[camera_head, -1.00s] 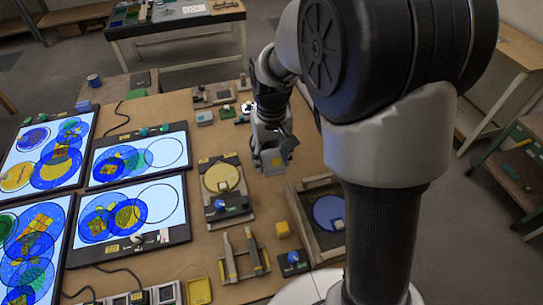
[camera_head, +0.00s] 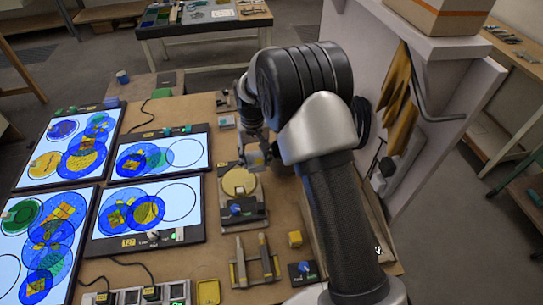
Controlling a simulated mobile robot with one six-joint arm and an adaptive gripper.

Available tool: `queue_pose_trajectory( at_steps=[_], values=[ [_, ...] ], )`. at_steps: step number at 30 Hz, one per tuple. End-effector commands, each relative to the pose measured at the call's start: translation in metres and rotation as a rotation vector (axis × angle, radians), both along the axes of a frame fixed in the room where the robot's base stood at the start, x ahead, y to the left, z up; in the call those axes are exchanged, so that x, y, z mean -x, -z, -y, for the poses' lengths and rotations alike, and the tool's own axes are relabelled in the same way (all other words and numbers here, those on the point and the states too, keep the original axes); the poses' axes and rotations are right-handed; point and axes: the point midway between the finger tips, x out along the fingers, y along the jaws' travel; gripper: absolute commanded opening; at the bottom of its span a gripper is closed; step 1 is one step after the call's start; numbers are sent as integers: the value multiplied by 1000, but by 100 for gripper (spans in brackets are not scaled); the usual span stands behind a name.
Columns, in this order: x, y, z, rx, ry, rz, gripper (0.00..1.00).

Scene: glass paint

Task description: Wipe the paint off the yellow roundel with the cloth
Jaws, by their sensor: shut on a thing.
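The yellow roundel (camera_head: 238,180) lies flat in a grey fixture in the middle of the bench, with a small pale patch near its lower middle. My gripper (camera_head: 256,160) is just above and behind the roundel's upper right edge, pointing down. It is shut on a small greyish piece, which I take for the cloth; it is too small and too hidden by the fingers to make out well. I cannot tell whether it touches the roundel. My arm comes in from the right and covers part of the bench.
A blue knob (camera_head: 236,209) sits at the fixture's near end. Lit panels (camera_head: 150,211) with coloured discs fill the left. A two-post stand (camera_head: 255,264), a yellow block (camera_head: 295,238) and a yellow tray (camera_head: 208,291) are in front. A shelf wall (camera_head: 440,110) stands at right.

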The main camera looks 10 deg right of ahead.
Motion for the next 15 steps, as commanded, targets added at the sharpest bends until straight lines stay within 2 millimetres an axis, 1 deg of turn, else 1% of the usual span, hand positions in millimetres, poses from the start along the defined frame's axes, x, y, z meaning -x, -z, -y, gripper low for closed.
queue_pose_trajectory(
  at_steps=[1, 3, 6, 11, 15],
  values=[
    [-6, 9, -7, 0, -3, -2, 30],
    [-12, 18, -14, 0, -2, -2, 30],
    [-18, 28, -22, 0, -2, -1, 30],
    [-23, 37, -27, 0, -1, 0, 30],
    [-23, 53, -28, 0, 0, -1, 30]
  ],
)
